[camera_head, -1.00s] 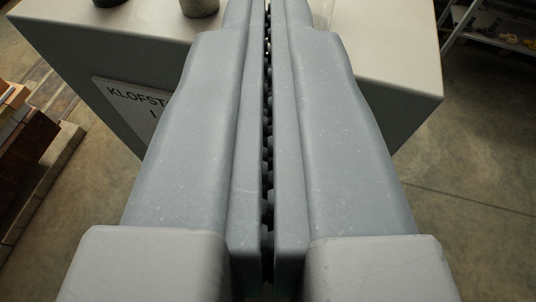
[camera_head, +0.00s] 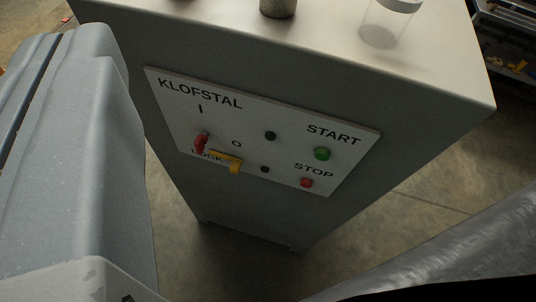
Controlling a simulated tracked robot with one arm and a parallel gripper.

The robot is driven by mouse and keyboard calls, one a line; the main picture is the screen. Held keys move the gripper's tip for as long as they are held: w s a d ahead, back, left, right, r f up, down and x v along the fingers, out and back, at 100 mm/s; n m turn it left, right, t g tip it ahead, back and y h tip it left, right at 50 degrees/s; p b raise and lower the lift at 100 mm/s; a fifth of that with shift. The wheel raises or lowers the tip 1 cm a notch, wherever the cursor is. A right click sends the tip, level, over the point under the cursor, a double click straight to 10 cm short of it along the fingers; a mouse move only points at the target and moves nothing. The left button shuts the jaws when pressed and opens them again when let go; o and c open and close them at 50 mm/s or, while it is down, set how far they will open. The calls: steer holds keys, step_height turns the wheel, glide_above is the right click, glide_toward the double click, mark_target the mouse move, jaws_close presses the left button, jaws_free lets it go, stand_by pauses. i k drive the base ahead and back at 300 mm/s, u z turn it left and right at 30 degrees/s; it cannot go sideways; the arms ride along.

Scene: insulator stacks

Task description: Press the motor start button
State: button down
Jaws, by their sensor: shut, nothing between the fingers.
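The green start button (camera_head: 322,153) sits below the word START on a white panel (camera_head: 222,121) marked KLOFSTAL. The panel is on the front of a grey cabinet (camera_head: 400,128). A red button (camera_head: 306,183) is below the word STOP. A red handle (camera_head: 201,143) and a yellow lever (camera_head: 228,160) are at the panel's left, near the word LOCK. My gripper (camera_head: 68,38) is shut and empty at the far left of the picture, well left of the buttons and apart from them in view. Its farther side is partly cut off.
Two small dark knobs (camera_head: 270,135) are on the panel. A shelf with items (camera_head: 508,60) is at the upper right. Bare floor (camera_head: 415,185) shows beside the cabinet.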

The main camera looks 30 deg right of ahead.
mark_target(322, 153)
steer(key=u, duration=1.4)
steer(key=k, duration=0.8)
steer(key=z, duration=1.95)
